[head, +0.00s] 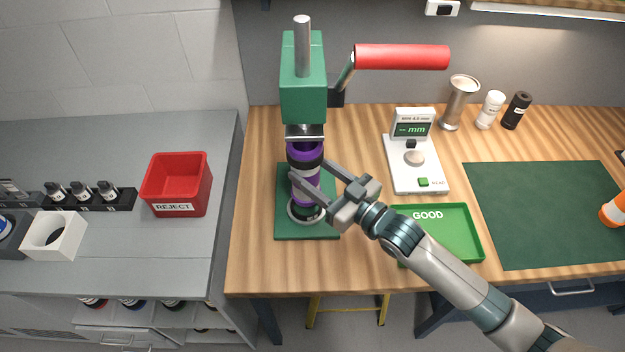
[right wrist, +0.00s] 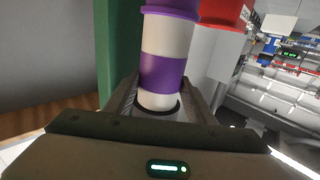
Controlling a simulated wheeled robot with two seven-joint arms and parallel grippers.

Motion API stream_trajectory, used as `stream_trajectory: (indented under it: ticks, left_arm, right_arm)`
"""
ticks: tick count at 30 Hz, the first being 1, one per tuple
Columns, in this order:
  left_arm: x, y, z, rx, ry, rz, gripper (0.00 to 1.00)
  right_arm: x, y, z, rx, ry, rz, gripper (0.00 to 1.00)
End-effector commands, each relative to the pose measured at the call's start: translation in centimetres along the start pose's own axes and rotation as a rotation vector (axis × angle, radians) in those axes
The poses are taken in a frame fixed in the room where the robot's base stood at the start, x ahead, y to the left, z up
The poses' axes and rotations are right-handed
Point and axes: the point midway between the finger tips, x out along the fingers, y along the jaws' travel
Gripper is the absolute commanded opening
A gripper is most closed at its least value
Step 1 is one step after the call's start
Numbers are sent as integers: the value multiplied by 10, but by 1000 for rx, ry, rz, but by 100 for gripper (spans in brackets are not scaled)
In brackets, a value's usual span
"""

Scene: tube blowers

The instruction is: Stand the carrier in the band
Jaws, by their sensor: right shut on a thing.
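The carrier (head: 304,187) is a purple and white cylinder with dark ends, standing about upright under the press ram. My right gripper (head: 307,170) comes from the right and is shut on it, one finger on each side. The right wrist view shows its purple and white stripes (right wrist: 163,73) between my fingers. A pale ring (head: 294,217), which looks like the band, is on the green press base around the carrier's dark lower end. I cannot tell whether the carrier is fully seated in it. My left gripper is not in view.
The green press (head: 302,85) has a red lever (head: 402,57) reaching right. A gauge (head: 416,172), a green GOOD tray (head: 469,235) and a dark mat (head: 545,215) lie to the right. A red REJECT bin (head: 182,172) and a white block (head: 66,246) stand on the left bench.

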Motion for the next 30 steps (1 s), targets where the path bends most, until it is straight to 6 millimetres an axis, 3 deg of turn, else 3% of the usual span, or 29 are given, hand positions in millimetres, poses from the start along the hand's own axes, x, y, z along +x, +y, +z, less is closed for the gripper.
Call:
stream_trajectory:
  ticks: [10, 30]
  left_arm:
    - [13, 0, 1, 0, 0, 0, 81]
    - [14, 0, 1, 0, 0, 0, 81]
  right_arm:
    - [2, 1, 20, 1, 1, 0, 22]
    - [2, 1, 21, 1, 1, 0, 22]
